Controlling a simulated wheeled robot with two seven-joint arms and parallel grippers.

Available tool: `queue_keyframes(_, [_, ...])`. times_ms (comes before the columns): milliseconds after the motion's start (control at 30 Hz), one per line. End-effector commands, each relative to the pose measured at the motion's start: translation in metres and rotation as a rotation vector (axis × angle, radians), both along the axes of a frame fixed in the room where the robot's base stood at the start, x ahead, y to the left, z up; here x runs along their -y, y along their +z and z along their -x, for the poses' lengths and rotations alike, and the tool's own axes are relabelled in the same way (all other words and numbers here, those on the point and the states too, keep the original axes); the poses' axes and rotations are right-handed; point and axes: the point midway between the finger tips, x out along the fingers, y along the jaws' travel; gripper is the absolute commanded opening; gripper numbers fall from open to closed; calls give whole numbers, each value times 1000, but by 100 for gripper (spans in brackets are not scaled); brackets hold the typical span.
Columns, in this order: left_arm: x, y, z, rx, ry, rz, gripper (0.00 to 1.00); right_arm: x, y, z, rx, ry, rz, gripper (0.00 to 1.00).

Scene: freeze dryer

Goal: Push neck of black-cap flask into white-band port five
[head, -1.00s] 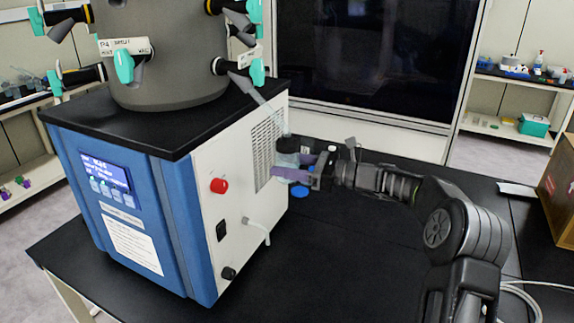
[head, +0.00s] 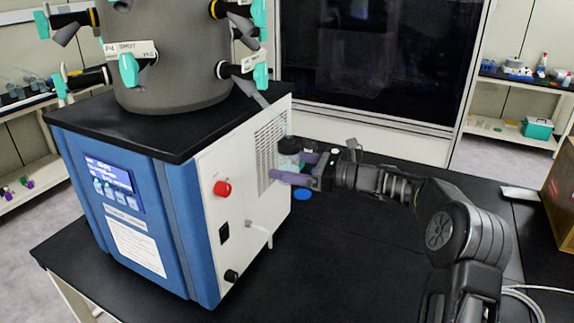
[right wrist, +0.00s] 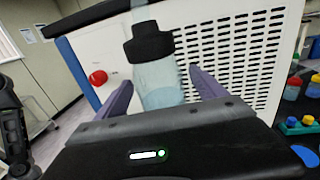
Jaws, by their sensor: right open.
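The black-cap flask (head: 287,161) is clear with a pale blue tint, below the side port with a white band (head: 252,62) on the grey drum. Its black cap (head: 289,145) faces up, and a clear neck rises from it toward that port's nozzle. I cannot tell how deep the neck sits in the port. In the right wrist view the flask (right wrist: 160,85) stands slightly tilted between the purple fingers. My right gripper (head: 281,168) is open around the flask, with gaps on both sides (right wrist: 160,78). My left gripper is not in view.
The blue and white freeze dryer (head: 130,205) stands close to the left of my right gripper, with a vent grille and red knob (head: 222,188). A blue disc (head: 302,194) lies on the black bench (head: 345,260).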

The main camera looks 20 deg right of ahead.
Motion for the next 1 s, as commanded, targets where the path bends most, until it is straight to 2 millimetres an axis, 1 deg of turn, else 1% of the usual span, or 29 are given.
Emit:
queue_keyframes(167, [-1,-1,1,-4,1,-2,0,0,-2,0,-3,0,0,81])
queue_keyframes(233, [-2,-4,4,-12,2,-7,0,2,-2,1,-2,-1,1,81])
queue_keyframes(367, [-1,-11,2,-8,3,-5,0,15,-4,11,-2,-3,1,81])
queue_keyframes(600, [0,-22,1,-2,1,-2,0,46,-3,37,0,-2,1,81])
queue_keyframes(700, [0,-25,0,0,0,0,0,55,-2,44,-1,-1,1,81])
queue_keyframes(833, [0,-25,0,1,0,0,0,60,-1,49,0,0,0,81])
queue_keyframes(1000, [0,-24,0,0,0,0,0,61,0,49,0,0,0,81])
